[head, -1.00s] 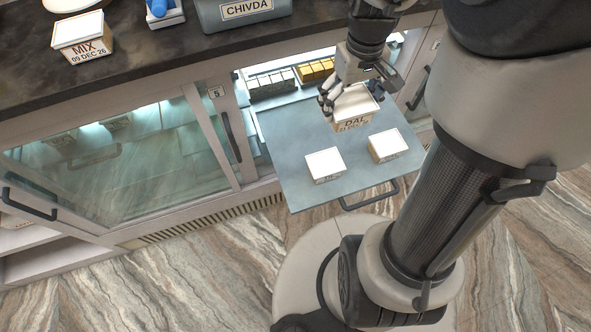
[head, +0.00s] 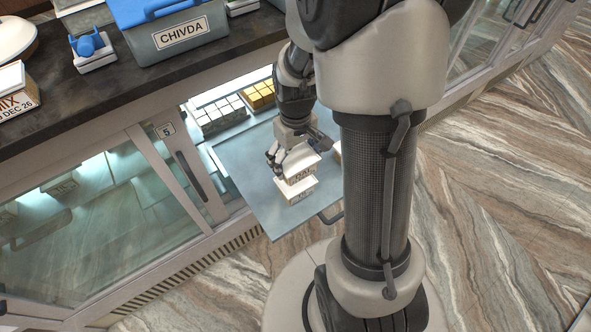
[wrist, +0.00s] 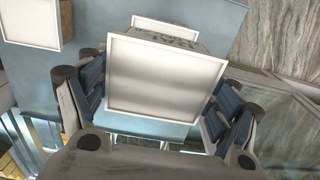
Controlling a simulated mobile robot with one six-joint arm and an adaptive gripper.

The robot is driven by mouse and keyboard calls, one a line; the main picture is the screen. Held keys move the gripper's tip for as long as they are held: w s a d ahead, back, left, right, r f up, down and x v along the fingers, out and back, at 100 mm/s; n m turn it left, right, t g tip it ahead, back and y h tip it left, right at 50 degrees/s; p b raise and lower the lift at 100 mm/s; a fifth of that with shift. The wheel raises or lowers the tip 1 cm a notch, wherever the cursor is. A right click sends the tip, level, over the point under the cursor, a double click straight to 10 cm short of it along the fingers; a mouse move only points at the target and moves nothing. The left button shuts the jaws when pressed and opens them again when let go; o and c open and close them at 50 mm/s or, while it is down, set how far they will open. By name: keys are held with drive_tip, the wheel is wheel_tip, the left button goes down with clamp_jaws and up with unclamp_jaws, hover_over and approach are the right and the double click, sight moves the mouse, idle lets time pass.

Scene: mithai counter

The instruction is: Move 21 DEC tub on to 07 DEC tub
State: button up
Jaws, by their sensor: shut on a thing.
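My gripper (head: 277,158) is shut on a white-lidded tub (head: 303,164) labelled DAL, its date too small to read now. In the wrist view this held tub (wrist: 165,75) sits level between the blue finger pads. It is directly above another white-lidded tub (head: 298,190) on the grey pull-out shelf (head: 262,205). I cannot tell whether the two touch; the lower label is unreadable. Part of the lower lid (wrist: 165,24) shows past the held tub in the wrist view. A third tub (wrist: 30,22) stands apart on the shelf; my arm mostly hides it in the head view.
Behind the shelf, the lit cabinet holds trays of pale pieces (head: 218,115) and yellow pieces (head: 259,94). A glass door (head: 85,195) is at left. The dark counter (head: 110,88) above carries a CHIVDA box (head: 180,40) and a MIX tub (head: 16,98).

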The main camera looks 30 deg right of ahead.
drive_tip(key=shift+f+b, duration=0.75)
drive_tip(key=shift+f, duration=1.4)
drive_tip(key=shift+f, duration=0.1)
drive_tip(key=shift+f+b, duration=0.45)
drive_tip(key=shift+f, duration=0.1)
drive_tip(key=o, duration=1.1)
drive_tip(key=shift+r, duration=0.1)
